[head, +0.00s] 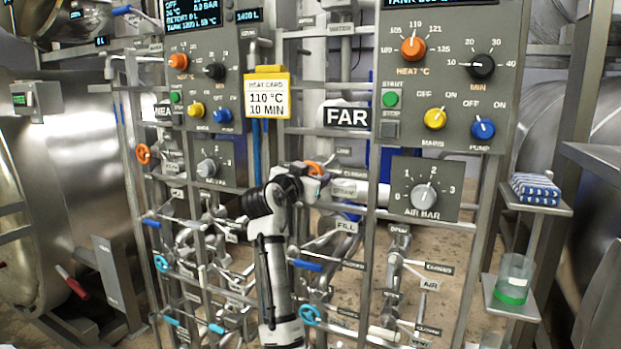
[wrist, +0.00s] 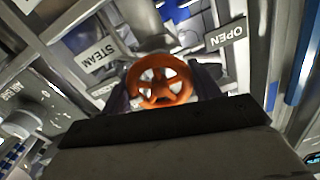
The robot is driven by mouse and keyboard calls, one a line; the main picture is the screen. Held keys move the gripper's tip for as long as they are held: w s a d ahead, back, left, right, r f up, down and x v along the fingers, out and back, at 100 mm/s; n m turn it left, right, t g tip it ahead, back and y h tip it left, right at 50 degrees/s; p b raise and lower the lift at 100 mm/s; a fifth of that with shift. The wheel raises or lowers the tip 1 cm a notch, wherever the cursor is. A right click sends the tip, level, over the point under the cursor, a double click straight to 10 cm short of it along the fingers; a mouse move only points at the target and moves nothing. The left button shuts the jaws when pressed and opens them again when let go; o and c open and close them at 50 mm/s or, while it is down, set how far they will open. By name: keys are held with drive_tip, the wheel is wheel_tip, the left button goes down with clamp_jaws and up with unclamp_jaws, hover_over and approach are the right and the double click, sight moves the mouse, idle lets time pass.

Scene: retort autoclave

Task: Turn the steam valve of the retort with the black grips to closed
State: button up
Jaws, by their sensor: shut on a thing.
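An orange steam handwheel (wrist: 159,88) sits between the two dark fingers of my gripper (wrist: 163,92) in the wrist view. My gripper is shut on it. A second orange handwheel (head: 143,153) is on the left panel. A retort (head: 70,190) with a red grip (head: 75,285) stands at left. I see no black grips.
Blue-levered valves and pipes crowd around my arm. The FAR control panel (head: 455,75) is at upper right, the other control panel (head: 205,85) at left. A yellow heat card (head: 267,75) hangs between them. Small shelves hold a blue cloth (head: 535,189) and a green-bottomed beaker (head: 513,278) at right.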

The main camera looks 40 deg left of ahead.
drive_tip(key=shift+f+m, duration=0.1)
drive_tip(key=shift+m, duration=0.3)
drive_tip(key=o, duration=1)
drive_tip(key=shift+c, duration=0.2)
drive_tip(key=b+v, duration=0.3)
drive_tip(key=v, duration=1.1)
drive_tip(key=shift+a, duration=0.1)
